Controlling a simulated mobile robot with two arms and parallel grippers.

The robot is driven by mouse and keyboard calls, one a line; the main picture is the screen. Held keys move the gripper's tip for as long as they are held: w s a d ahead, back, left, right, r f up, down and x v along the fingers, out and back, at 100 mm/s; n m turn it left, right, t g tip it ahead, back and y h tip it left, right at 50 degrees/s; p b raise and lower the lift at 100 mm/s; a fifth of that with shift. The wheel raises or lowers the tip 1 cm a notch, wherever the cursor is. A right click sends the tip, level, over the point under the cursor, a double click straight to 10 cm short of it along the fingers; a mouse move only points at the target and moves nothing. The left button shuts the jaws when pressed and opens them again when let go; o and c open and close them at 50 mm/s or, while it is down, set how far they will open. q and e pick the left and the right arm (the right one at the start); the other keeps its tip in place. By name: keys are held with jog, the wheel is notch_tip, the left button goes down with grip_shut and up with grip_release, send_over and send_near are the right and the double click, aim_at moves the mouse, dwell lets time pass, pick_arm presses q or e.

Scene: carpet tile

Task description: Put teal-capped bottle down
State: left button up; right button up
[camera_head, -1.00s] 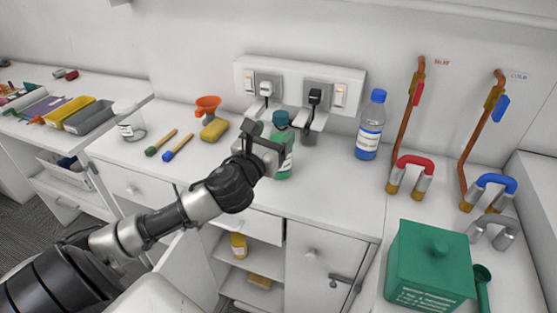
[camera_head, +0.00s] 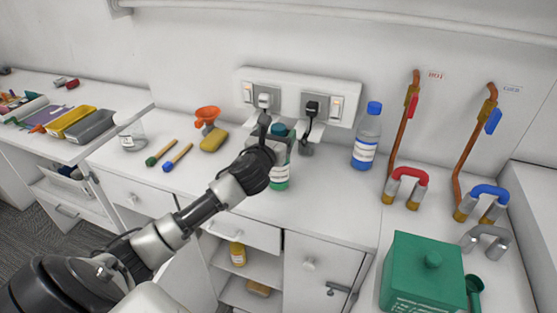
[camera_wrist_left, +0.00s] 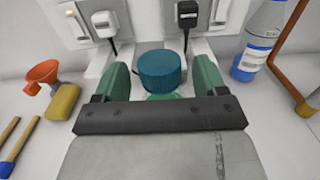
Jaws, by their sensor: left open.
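The teal-capped bottle (camera_head: 280,178) stands upright on the white counter, in front of the socket panel. It has a green body and a white label, partly hidden by my arm. My left gripper (camera_head: 273,143) is at the bottle's upper part. In the left wrist view, the teal cap (camera_wrist_left: 162,70) shows between the two spread green fingers of my left gripper (camera_wrist_left: 162,88), with a gap on each side. The gripper is open. My right gripper is not in view.
A blue-capped bottle (camera_head: 367,137) stands to the right. An orange funnel (camera_head: 207,115), a yellow sponge (camera_head: 213,139) and two brushes lie to the left. The socket panel (camera_head: 298,95) with plugs is close behind. A green box (camera_head: 422,275) is at front right.

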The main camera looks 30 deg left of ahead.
pick_arm(q)
jog(key=shift+w, duration=0.55)
jog(key=shift+s, duration=0.1)
jog(key=shift+a, duration=0.1)
grip_shut()
jog(key=shift+r, duration=0.1)
